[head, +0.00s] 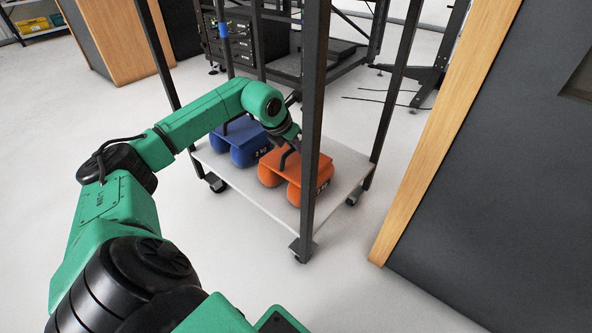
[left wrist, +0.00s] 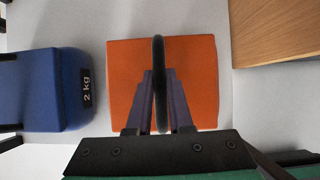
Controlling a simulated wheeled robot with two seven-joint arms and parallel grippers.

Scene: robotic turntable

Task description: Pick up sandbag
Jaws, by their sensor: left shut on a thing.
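An orange sandbag (head: 307,173) with a black handle sits on the low shelf of a wheeled rack. It also shows in the left wrist view (left wrist: 200,82), with its dark handle (left wrist: 159,60) running up the middle. My left gripper (head: 288,146) reaches down over the orange sandbag. In the left wrist view the left gripper's fingers (left wrist: 160,82) are on both sides of the handle and shut on it. A blue sandbag (head: 242,139) marked 2 kg stands to the left on the same shelf; it also shows in the left wrist view (left wrist: 45,88). My right gripper is not in view.
The rack's shelf (head: 349,163) is pale, with dark upright posts (head: 313,110) at its corners and casters below. A dark door or panel with a wooden edge (head: 445,130) stands at right. Black equipment stands behind. The floor in front is clear.

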